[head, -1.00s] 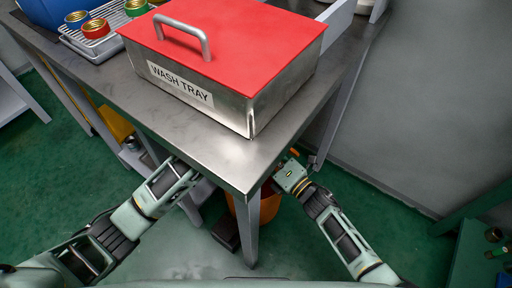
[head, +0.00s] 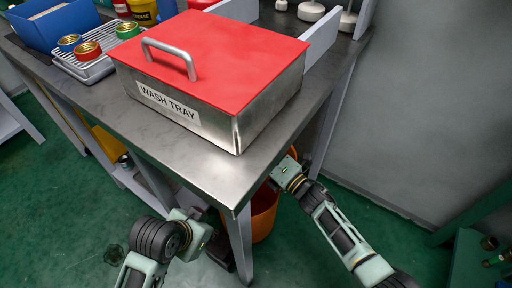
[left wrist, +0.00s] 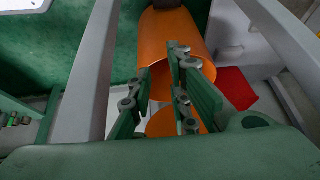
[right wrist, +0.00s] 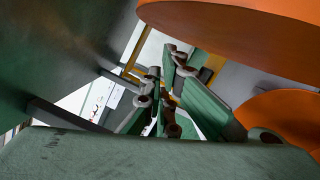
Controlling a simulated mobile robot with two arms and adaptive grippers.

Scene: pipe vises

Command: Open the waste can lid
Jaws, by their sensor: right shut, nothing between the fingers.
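The orange waste can (head: 264,213) stands under the table's front corner. In the head view the table hides its top, so I cannot tell the lid's position there. The left wrist view shows its curved orange surface (left wrist: 172,38) beyond the fingers. The right wrist view shows a broad orange round part (right wrist: 235,28) overhead and another orange part (right wrist: 287,112) at the right. My left gripper (left wrist: 160,62) is open near the can, with no clear contact. My right gripper (right wrist: 164,62) is shut and empty below the overhead orange part. Both gripper tips are hidden in the head view.
The metal table (head: 200,170) overhangs the can, and its front leg (head: 240,245) stands close by. A red-lidded wash tray (head: 215,60) sits on top. A wall (head: 415,110) is at the right. Green floor (head: 50,200) is open at the left.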

